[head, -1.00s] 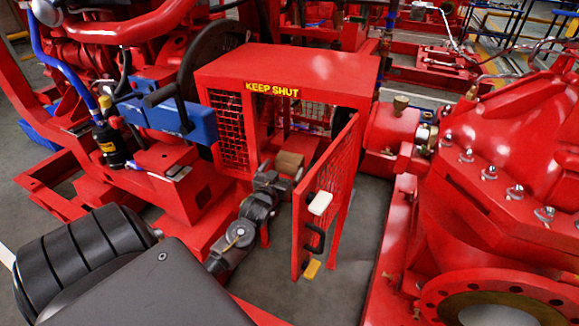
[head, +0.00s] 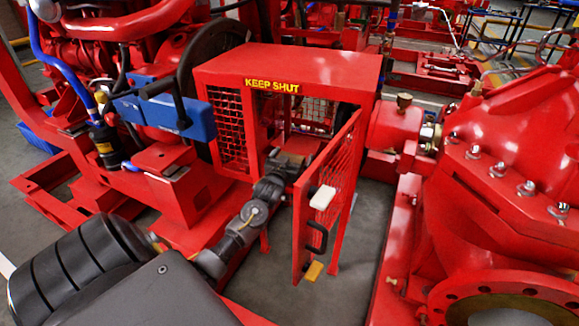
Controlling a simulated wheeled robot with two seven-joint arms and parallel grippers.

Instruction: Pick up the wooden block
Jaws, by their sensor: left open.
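My left gripper (head: 290,158) reaches through the open doorway of the red cage marked KEEP SHUT (head: 318,68). It is open, with its fingers inside the cage and hard to make out at this size. The wooden block is not clearly visible now; the gripper and wrist cover the place inside the cage where it showed earlier. I cannot tell whether the fingers are around it or touching it. My right gripper is not in view.
The red mesh door (head: 325,205) stands open just right of my left forearm, with white, black and yellow fittings. A blue box (head: 166,108) and engine parts are at left. A large red pump casing (head: 515,190) fills the right. Grey floor (head: 365,225) shows between.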

